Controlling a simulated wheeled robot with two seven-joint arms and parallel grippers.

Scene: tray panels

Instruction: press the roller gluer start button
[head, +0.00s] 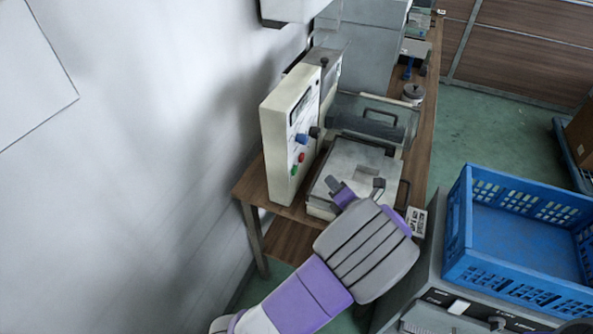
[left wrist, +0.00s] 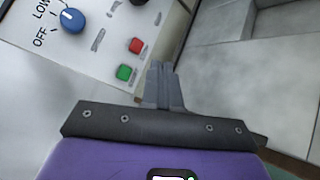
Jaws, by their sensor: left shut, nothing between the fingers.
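The roller gluer (head: 275,140) stands on a wooden bench against the wall, its control panel facing right. The panel carries a blue knob (head: 302,139), a red button (head: 301,157) and a green button (head: 294,170) below it. In the left wrist view, the green button (left wrist: 124,72), red button (left wrist: 136,46) and blue knob (left wrist: 72,20) marked OFF and LOW show clearly. My left gripper (head: 333,184) is shut and empty, to the right of the green button. Its closed fingertips (left wrist: 161,72) appear beside the green button, with a visible gap in the picture. My right gripper is out of view.
A grey metal tray unit (head: 345,163) lies right of the panel, close to my left gripper. A blue crate (head: 515,232) stands at the right on grey equipment. Open green floor lies beyond the bench.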

